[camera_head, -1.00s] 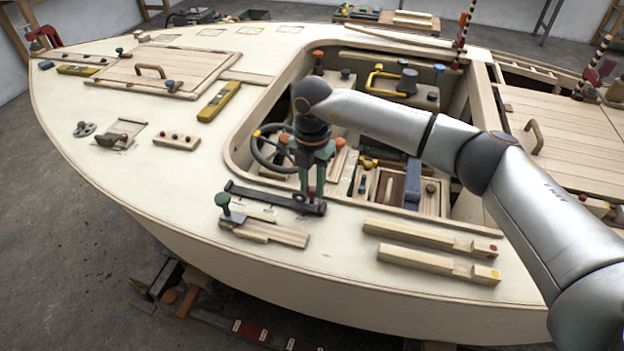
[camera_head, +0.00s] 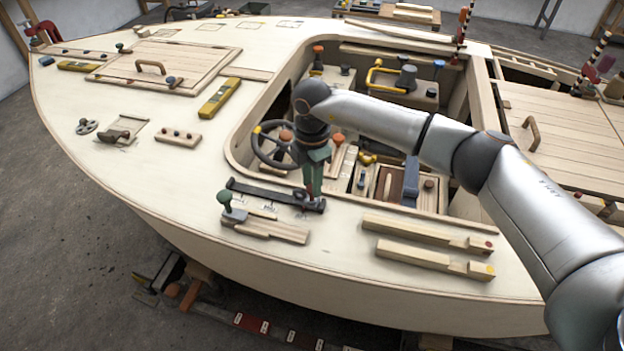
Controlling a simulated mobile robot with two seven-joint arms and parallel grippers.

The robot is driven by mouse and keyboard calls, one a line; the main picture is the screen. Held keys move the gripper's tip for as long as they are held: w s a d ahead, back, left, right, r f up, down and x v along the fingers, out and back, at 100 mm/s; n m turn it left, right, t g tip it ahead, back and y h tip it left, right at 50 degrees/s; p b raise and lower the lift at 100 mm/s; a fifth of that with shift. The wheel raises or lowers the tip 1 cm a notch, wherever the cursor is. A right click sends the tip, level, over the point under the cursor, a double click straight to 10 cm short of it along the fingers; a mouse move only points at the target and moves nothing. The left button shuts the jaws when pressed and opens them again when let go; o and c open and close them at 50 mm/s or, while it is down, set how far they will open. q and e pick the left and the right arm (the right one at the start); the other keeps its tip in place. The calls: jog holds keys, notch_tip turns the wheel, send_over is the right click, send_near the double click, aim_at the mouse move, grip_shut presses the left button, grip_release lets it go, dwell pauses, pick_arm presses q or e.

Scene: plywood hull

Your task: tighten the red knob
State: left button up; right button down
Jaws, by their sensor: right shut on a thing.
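My right gripper (camera_head: 311,188) points straight down and is shut on the red knob. Its green fingers overlap from this side and hide most of the knob, so only a little red shows. I cannot tell how deep the knob is seated. My left gripper is not in view.
Two wooden strips (camera_head: 420,232) lie to the right. The steering wheel (camera_head: 272,146) and cockpit opening are close behind the gripper.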

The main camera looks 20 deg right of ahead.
jog(key=shift+w+r, duration=0.2)
jog(key=shift+r, duration=0.05)
jog(key=c, duration=1)
grip_release()
jog(key=o, duration=0.4)
jog(key=shift+s+f, duration=0.15)
notch_tip(320, 180, up, 13)
jog(key=shift+f+b, duration=0.2)
jog(key=shift+b, duration=0.25)
